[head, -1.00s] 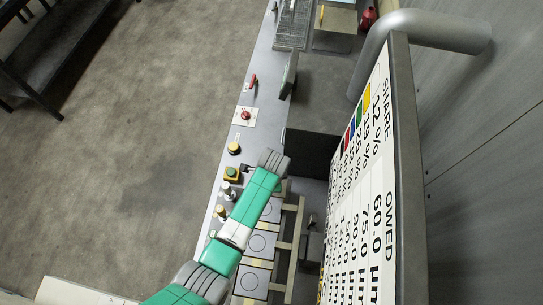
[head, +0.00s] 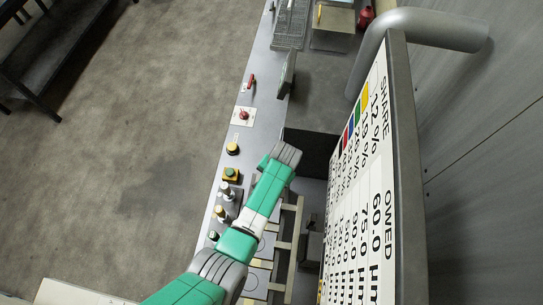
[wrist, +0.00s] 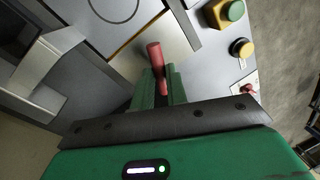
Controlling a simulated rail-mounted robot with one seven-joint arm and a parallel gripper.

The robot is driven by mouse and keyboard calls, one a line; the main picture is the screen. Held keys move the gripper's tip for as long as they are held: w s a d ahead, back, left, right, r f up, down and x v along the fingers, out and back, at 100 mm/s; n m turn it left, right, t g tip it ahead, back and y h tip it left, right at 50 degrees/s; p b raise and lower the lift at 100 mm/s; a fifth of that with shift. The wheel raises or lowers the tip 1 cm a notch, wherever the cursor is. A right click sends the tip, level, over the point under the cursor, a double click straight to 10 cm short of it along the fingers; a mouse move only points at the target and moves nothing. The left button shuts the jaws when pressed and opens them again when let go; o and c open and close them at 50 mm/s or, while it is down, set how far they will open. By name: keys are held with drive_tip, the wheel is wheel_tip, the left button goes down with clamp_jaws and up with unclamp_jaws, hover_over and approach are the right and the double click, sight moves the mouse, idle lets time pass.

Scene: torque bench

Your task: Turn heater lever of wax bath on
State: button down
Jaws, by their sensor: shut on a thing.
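A red lever (wrist: 154,58) stands up from the bench top in the wrist view. I take it to be the heater lever; no label on it can be read. My gripper (wrist: 158,84) has its two green fingers closed around the lever's lower part, and the red upper end sticks out past them. The lever's base is hidden by the fingers. In the head view my green and grey arm covers the gripper and this lever. The wax bath cannot be told apart for certain.
Beside the lever are a yellow box with a green button (wrist: 235,10), a yellow and black knob (wrist: 242,48) and a red knob (head: 243,114). Another red lever (head: 251,80) is farther up the bench. A large sign board (head: 403,150) stands at the right.

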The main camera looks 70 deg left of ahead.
drive_tip(key=shift+n, duration=1.2)
drive_tip(key=c, duration=1.4)
unclamp_jaws()
wheel_tip(320, 180, up, 8)
drive_tip(key=w, duration=0.1)
drive_tip(key=shift+w+d+f, duration=0.15)
drive_tip(key=shift+d, duration=0.3)
